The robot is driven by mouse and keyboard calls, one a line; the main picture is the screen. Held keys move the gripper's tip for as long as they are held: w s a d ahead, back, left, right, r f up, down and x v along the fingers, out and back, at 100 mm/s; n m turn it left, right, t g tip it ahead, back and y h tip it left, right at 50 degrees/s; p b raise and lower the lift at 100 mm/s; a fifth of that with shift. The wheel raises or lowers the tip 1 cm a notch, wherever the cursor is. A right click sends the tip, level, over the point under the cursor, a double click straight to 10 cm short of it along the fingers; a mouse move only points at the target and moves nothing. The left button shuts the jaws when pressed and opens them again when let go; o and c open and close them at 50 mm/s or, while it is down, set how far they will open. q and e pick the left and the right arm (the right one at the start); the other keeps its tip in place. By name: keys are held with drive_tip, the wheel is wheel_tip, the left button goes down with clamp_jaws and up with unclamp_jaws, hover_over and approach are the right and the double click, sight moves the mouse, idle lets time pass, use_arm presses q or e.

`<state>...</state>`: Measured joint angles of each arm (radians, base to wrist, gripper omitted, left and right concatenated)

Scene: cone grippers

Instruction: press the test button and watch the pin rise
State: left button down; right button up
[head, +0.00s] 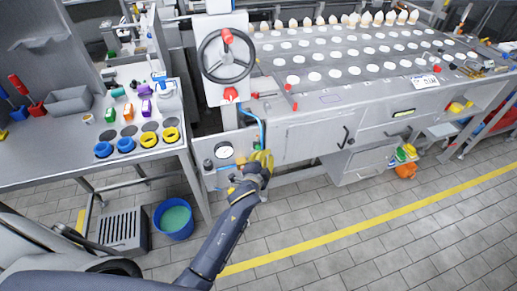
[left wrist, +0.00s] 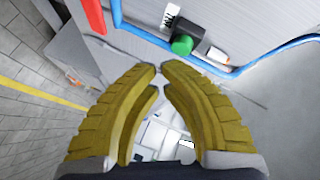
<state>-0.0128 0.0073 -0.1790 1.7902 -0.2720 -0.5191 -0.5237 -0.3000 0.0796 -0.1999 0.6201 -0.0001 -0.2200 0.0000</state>
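A small light-coloured piece (left wrist: 217,55) beside the button may be the pin. My right gripper is not in view.
The handwheel (head: 226,56) is above. A blue bucket (head: 173,219) stands on the floor at left. The floor at right is open.

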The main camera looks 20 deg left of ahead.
use_arm(q)
drive_tip(key=shift+w, duration=0.15)
drive_tip(key=shift+w+a, duration=0.25)
drive_tip(key=shift+w+a, duration=0.3)
drive_tip(key=shift+w, duration=0.1)
idle(1.4)
drive_tip(key=shift+s+d, duration=0.1)
drive_tip(key=shift+s, duration=0.05)
idle(1.5)
drive_tip(key=shift+s+d, duration=0.45)
drive_tip(key=shift+s, duration=0.2)
drive_tip(key=shift+s+d, duration=0.1)
drive_tip(key=shift+s+d, duration=0.7)
drive_tip(key=shift+s, duration=0.3)
drive_tip(key=shift+s+d, duration=0.65)
drive_tip(key=shift+s, duration=0.3)
